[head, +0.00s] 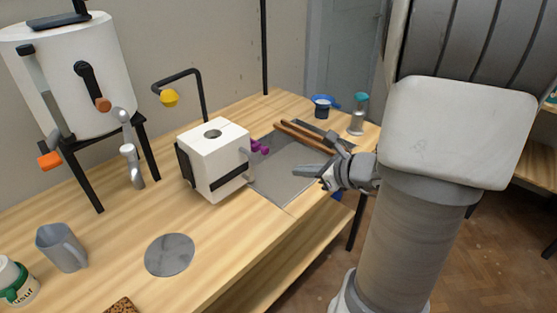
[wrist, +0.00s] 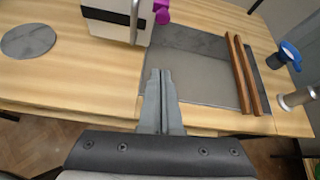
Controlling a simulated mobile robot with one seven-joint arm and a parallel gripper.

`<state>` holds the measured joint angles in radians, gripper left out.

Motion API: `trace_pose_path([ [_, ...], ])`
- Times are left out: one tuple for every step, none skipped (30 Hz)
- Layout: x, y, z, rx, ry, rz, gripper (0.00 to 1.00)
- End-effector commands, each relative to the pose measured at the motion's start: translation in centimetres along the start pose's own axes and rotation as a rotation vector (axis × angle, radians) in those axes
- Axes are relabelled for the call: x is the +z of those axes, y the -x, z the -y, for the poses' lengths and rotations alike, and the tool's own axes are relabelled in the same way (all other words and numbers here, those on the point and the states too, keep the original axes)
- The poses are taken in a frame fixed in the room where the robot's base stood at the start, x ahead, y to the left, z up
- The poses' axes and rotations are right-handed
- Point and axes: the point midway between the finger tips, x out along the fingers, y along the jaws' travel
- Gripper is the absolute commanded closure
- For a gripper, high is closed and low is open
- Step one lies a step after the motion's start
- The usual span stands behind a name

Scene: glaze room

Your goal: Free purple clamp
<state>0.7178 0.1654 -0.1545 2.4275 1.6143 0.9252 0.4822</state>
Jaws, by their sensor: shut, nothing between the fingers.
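The purple clamp (head: 260,147) sits on the right side of a white box-shaped block (head: 211,152) with a round hole in its top and a black band on its front. In the wrist view the clamp (wrist: 162,12) is at the top, beside a grey upright rod on the block. My gripper (head: 300,170) is shut and empty, over the grey slab to the right of the block, apart from the clamp. In the wrist view its closed fingers (wrist: 160,75) point toward the block and clamp.
A grey slab (wrist: 192,75) with two brown wooden bars (wrist: 243,72) lies right of the block. A blue funnel-like item (head: 322,101) and a teal-topped jar (head: 358,114) stand behind.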

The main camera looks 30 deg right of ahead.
Motion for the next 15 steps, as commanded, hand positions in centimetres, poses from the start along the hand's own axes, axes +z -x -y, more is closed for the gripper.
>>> trace_pose_path([
  [-0.1,-0.4,0.0,0.002,0.001,0.000,1.00],
  [-0.1,-0.7,-0.1,0.002,0.001,0.000,1.00],
  [-0.1,-1.1,-0.1,0.004,0.002,-0.001,1.00],
  [-0.2,-1.6,-0.1,0.004,0.002,-0.001,1.00],
  [-0.2,-2.1,-0.1,0.005,0.001,-0.001,1.00],
  [-0.3,-2.8,-0.2,0.006,0.002,-0.001,1.00],
  [-0.3,-3.4,-0.2,0.005,0.003,0.000,1.00],
  [-0.3,-4.1,-0.2,0.006,0.003,-0.001,1.00],
  [-0.3,-5.0,-0.2,0.006,0.002,-0.001,1.00],
  [-0.3,-5.7,-0.2,0.006,0.001,-0.001,1.00],
  [-0.3,-6.4,-0.2,0.006,0.002,-0.001,1.00],
  [-0.3,-7.2,-0.2,0.006,0.003,-0.001,1.00],
  [-0.3,-7.9,-0.2,0.007,0.003,-0.001,1.00],
  [-0.3,-8.5,-0.2,0.006,0.002,-0.001,1.00],
  [-0.3,-9.3,-0.2,0.005,0.003,-0.001,1.00],
])
